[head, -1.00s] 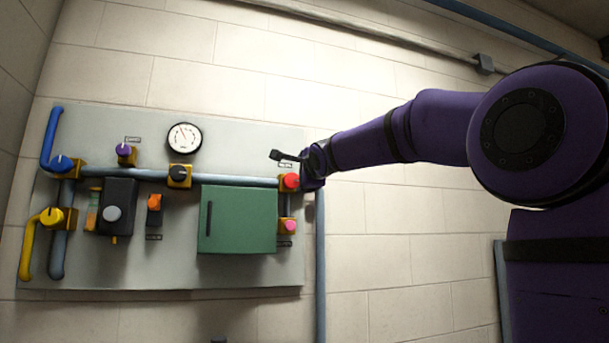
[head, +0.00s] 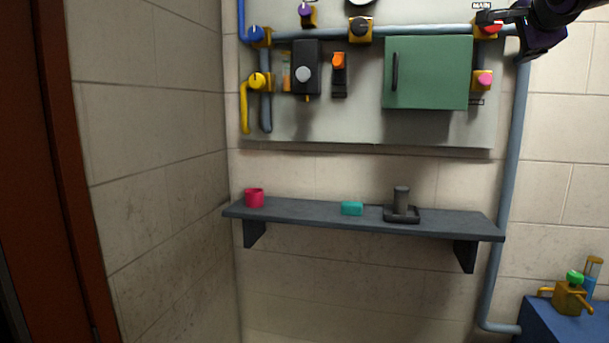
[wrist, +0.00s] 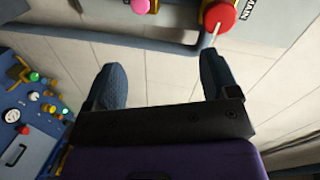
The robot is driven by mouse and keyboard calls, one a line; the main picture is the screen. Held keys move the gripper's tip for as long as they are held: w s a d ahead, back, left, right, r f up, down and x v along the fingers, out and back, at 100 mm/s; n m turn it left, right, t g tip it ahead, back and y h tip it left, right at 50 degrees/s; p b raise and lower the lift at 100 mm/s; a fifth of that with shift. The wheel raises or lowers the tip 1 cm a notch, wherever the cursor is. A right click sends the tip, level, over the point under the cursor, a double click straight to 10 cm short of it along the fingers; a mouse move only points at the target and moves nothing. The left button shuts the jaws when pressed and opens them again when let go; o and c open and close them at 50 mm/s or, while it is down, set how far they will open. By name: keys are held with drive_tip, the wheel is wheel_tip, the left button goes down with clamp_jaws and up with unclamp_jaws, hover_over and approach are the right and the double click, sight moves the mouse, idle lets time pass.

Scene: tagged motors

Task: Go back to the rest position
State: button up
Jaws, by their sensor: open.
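My gripper (wrist: 162,82) shows in the wrist view with its two dark fingers spread wide apart and nothing between them. In the head view my gripper (head: 503,17) is at the top right, in front of or close to the red knob (head: 493,27) under the MAIN label; I cannot tell the exact gap there. In the wrist view the red knob (wrist: 220,16) lies beyond the fingertips, apart from them. A pink knob (wrist: 140,6) is to its left. Most of my arm is outside the head view.
The wall panel (head: 350,125) carries pipes, knobs and a closed green box (head: 430,75). A blue bench (head: 560,322) with fittings stands at lower right.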

drive_tip(key=s+a+f+n+g+y, duration=0.1)
drive_tip(key=s+a+f+n+g, duration=0.2)
drive_tip(key=s+f+n, duration=0.3)
drive_tip(key=s+a+f+n+g+y, duration=0.1)
drive_tip(key=s+a+f+n+g, duration=0.2)
drive_tip(key=s+f, duration=1.1)
drive_tip(key=s+a+f+n+g+y, duration=0.2)
drive_tip(key=s+a+f+n+g, duration=0.2)
drive_tip(key=s+a+f+n, duration=0.4)
wheel_tip(320, 180, down, 6)
drive_tip(key=shift+s+a+r+n, duration=0.15)
drive_tip(key=shift+s+n, duration=0.55)
drive_tip(key=shift+s, duration=0.25)
